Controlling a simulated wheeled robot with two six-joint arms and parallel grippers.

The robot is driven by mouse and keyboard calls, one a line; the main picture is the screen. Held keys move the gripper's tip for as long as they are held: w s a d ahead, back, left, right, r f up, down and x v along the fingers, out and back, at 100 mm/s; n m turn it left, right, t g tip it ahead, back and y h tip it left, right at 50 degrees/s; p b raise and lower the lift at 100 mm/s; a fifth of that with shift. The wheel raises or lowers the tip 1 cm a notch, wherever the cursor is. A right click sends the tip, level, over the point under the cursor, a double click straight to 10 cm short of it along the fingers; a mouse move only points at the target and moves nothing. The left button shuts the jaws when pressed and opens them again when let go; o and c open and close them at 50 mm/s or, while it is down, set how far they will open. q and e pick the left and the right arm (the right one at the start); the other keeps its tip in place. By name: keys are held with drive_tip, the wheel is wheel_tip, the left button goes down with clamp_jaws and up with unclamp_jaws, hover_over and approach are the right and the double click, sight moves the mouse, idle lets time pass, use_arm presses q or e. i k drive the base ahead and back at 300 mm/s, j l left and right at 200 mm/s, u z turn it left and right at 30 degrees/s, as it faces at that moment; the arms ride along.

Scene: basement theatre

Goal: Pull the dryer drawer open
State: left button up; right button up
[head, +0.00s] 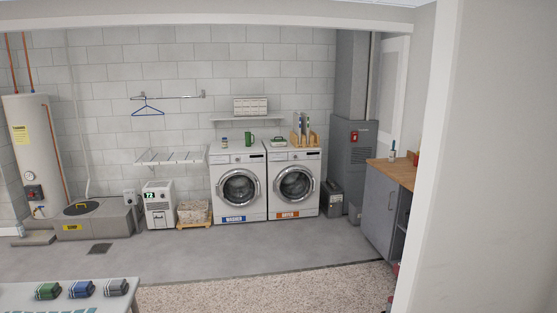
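The dryer (294,202) is the right one of two white front-loading machines against the far block wall. It has a round door with dark glass (295,184) and an orange label reading DRYER (288,215) at its base. Its door looks shut. A control panel strip runs along its top front; a drawer front is too small to make out there, and no drawer sticks out. Neither of my grippers is in view.
The washer (224,206) stands left of the dryer. A wooden rack (305,138) sits on the dryer. A dark bin (333,205) and grey cabinet (381,212) are to the right. A table (20,294) is at lower left. Open concrete floor (220,255) lies before the machines.

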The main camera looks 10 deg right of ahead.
sight(282, 155)
drive_tip(key=z, duration=0.45)
drive_tip(key=i, duration=2.25)
drive_tip(key=i+j, duration=0.1)
drive_tip(key=i, duration=4.45)
drive_tip(key=l+z, duration=0.05)
drive_tip(key=l, duration=0.05)
